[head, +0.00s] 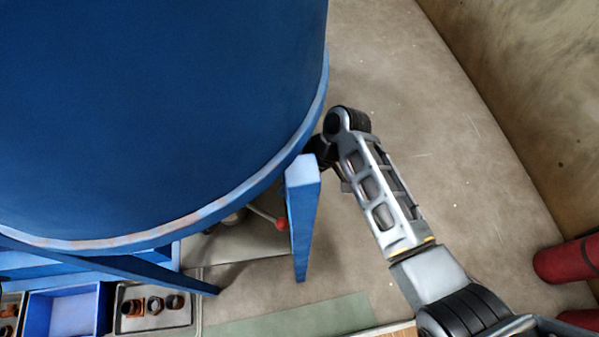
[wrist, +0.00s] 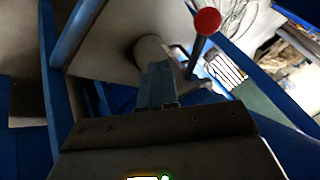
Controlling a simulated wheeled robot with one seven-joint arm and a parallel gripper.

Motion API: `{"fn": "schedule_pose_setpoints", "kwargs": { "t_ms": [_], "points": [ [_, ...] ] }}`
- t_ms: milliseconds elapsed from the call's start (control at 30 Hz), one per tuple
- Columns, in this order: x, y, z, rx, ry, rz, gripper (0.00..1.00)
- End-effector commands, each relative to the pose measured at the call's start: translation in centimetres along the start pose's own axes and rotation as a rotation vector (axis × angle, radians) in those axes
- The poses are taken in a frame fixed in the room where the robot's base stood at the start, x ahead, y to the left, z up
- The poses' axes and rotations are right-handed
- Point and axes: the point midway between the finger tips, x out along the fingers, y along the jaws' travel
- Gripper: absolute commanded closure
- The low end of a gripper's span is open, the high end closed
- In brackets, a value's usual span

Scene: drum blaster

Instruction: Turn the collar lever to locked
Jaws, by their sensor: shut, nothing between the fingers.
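The collar lever is a thin dark rod with a red ball knob (wrist: 207,21), upper right of centre in the wrist view. The knob also shows in the head view (head: 281,224), just left of the blue leg. The lever's rod (wrist: 194,58) runs down from the knob beside a pale round collar or pipe (wrist: 150,50). My gripper (wrist: 157,70) is shut and empty, its fingertips in front of the pipe and left of the rod. I cannot tell whether they touch either. In the head view the drum and leg hide my gripper.
The large blue drum (head: 150,110) fills the upper left of the head view. A blue support leg (head: 303,205) stands close to the lever. A blue bin (head: 65,310) and a tray of fittings (head: 152,306) are at lower left. Red cylinders (head: 567,261) lie at right.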

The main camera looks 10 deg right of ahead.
Motion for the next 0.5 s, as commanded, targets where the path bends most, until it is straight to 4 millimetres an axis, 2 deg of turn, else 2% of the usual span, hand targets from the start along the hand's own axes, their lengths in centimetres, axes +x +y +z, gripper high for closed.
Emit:
{"fn": "schedule_pose_setpoints", "kwargs": {
  "t_ms": [33, 233, 500],
  "points": [
    [1.1, 0.0, 0.1, -0.001, -0.002, -0.001, 1.0],
    [2.1, -2.5, 0.1, -0.001, 0.0, 0.0, 1.0],
    [2.7, -3.5, 0.1, -0.001, 0.0, 0.0, 1.0]
  ]
}}
